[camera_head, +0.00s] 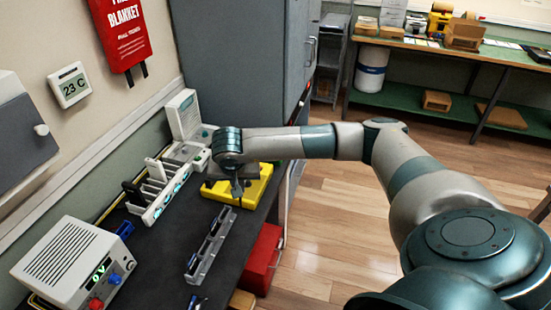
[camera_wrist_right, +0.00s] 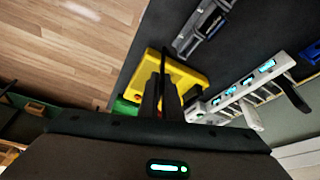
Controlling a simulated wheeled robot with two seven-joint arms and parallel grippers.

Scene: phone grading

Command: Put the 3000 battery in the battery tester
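My right gripper (camera_head: 237,190) points down over the yellow block (camera_head: 254,188) on the dark bench. In the right wrist view its two dark fingers (camera_wrist_right: 163,92) stand close together around a thin dark slab (camera_wrist_right: 163,60) seen edge-on, which reaches past the fingertips. No label on the slab can be read, so I cannot tell whether it is the 3000 battery. A white box with a "0 V" display (camera_head: 72,262) and red and blue knobs stands at the near left; I cannot confirm that it is the battery tester. My left gripper is not in view.
A grey compartment tray (camera_head: 211,246) lies nearer on the bench. A white slotted rack (camera_head: 160,192) with lit displays stands along the wall side, with a white-green device (camera_head: 187,118) behind it. A red bin (camera_head: 262,260) is beside the bench. A grey cabinet (camera_head: 250,60) rises behind.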

